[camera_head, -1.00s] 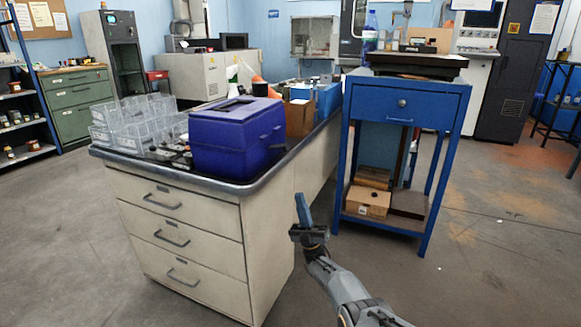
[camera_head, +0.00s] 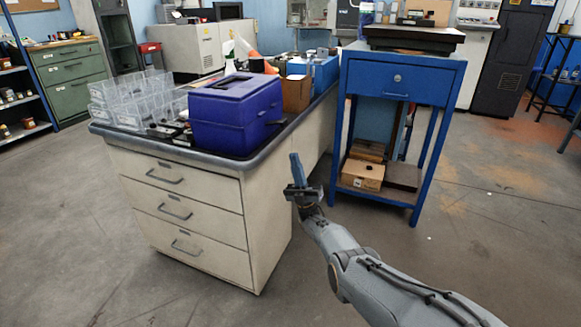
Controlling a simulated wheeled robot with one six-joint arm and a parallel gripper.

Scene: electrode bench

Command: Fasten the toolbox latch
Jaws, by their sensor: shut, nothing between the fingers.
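The toolbox (camera_head: 232,122) is a closed-looking blue-purple box with a handle on its lid. It stands on the near end of the grey-topped bench. A small dark piece (camera_head: 277,122) sticks out from its right-hand side, probably the latch; I cannot tell its exact position. My gripper (camera_head: 296,166) is shut and empty, its blue fingers pointing up in the picture. It is in front of the bench's right side, lower in the picture than the toolbox and apart from it.
The bench (camera_head: 182,205) has drawers with handles facing me. Clear plastic bins (camera_head: 125,100) stand left of the toolbox, a brown carton (camera_head: 296,93) behind it. A blue stand (camera_head: 400,78) with a box on its lower shelf is to the right. The floor in front is clear.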

